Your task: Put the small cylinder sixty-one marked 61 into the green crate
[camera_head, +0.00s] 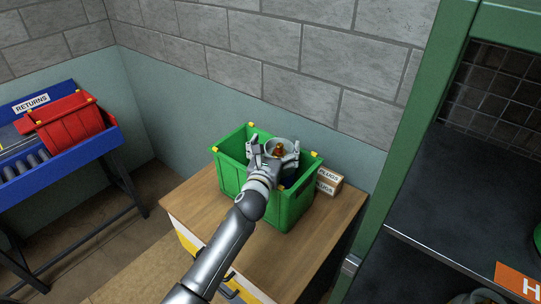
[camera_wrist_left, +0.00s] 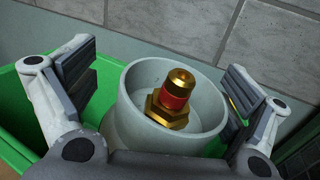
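A pale grey round cylinder (camera_wrist_left: 122,112) with an open top sits between the fingers of my left gripper (camera_head: 274,153). A brass plug with a red band (camera_wrist_left: 173,98) stands inside its rim; it also shows in the head view (camera_head: 279,149). No 61 mark is visible. The gripper's fingers are spread, with a gap showing beside the cylinder in the left wrist view. Gripper and cylinder are over or inside the green crate (camera_head: 293,205); the cylinder's lower part is hidden, so I cannot tell whether it rests on anything. My right gripper is not in view.
The crate, with yellow corners, stands on a wooden-topped cabinet (camera_head: 200,205). Small boxes marked PLUGS (camera_head: 328,181) stand at its right. A red crate (camera_head: 70,121) is on a blue RETURNS stand (camera_head: 100,145) at left. A green-framed dark shelf (camera_head: 440,215) is at right. A block wall stands behind.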

